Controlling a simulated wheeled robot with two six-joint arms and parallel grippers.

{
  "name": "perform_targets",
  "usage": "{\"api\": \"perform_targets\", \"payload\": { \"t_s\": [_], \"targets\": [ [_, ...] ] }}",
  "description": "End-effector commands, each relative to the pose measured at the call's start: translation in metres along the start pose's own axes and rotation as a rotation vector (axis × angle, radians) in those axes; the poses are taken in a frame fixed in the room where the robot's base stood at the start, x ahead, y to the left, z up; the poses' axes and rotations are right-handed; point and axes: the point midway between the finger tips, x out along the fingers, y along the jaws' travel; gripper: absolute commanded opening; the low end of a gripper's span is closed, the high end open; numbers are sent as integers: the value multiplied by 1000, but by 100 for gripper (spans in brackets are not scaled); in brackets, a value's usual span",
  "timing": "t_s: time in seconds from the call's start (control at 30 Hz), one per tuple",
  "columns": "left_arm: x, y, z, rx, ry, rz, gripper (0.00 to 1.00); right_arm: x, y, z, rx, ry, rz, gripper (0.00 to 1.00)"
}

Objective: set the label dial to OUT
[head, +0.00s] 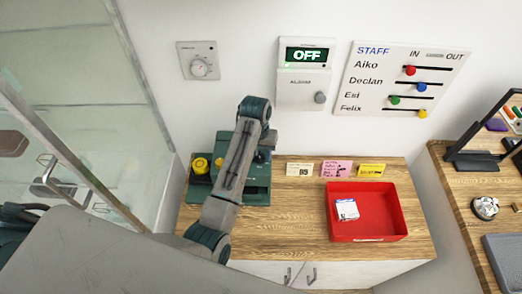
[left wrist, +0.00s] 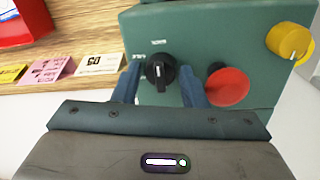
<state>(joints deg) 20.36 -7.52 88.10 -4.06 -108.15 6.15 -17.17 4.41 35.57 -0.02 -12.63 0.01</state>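The label dial (left wrist: 161,72) is a round black knob with a pale pointer line on the green machine (left wrist: 205,30). Small white labels (left wrist: 158,42) sit beside it, too small to read. In the left wrist view my left gripper (left wrist: 160,78) has one blue finger on each side of the dial, with a gap showing on both sides. In the head view the green machine (head: 259,190) stands on the wooden counter; my left arm hides its dial and most of the gripper. My right gripper is not in view.
A red button (left wrist: 228,87) and a yellow knob (left wrist: 288,40) are on the machine near the dial. A red tray (head: 340,222) holding a small white box (head: 347,209) stands to the right. Several cards (head: 336,170) stand behind it. A glass cabinet (head: 90,100) is at left.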

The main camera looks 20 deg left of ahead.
Motion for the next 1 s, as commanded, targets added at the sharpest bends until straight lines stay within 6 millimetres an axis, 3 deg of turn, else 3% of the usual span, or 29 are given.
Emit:
{"api": "perform_targets", "payload": {
  "t_s": [0.13, 0.3, 0.67, 1.0],
  "targets": [
    [0, 0, 0, 0, 0, 0, 37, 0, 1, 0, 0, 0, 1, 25],
    [0, 0, 0, 0, 0, 0, 7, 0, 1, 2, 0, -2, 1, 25],
    [0, 0, 0, -53, 3, 0, 7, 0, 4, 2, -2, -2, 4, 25],
    [0, 0, 0, -297, 17, 1, 7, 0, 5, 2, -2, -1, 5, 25]
  ]
}}
